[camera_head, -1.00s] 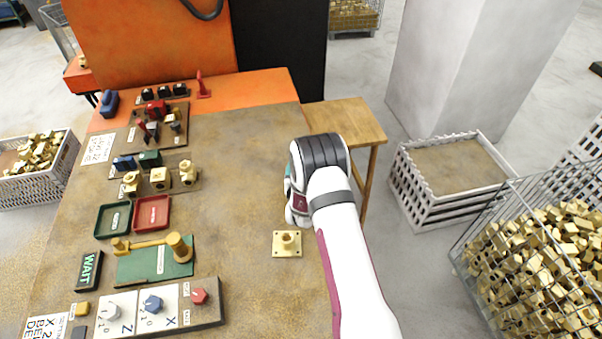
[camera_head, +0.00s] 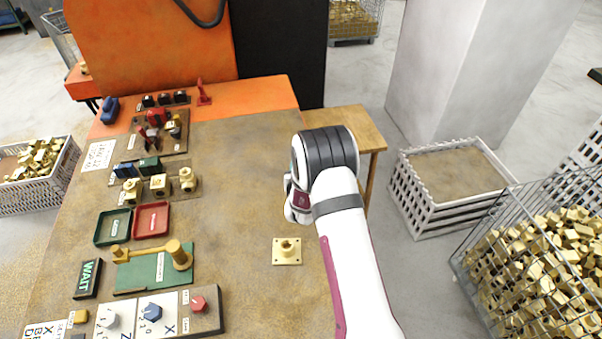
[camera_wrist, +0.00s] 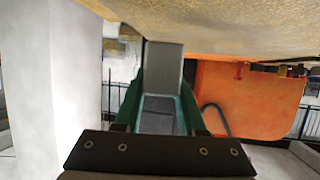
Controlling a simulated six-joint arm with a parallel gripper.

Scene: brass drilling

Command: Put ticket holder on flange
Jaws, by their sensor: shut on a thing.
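The brass flange (camera_head: 287,251), a square plate with a raised round socket, lies on the brown table, left of my forearm, with nothing on it. My gripper (camera_wrist: 160,95) shows in the wrist view with its green fingers shut on a flat grey piece, which I take to be the ticket holder (camera_wrist: 163,65). In the head view my own wrist hides the fingers and the held piece. My wrist is beyond the flange and slightly right of it, near the table's right edge.
A green board with a brass arm (camera_head: 180,256), red tray (camera_head: 152,220) and dark green tray (camera_head: 113,228) stand left of the flange. A wooden side table (camera_head: 350,125) is behind my wrist. The table's middle is clear. The wrist view is tilted, with the tabletop above.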

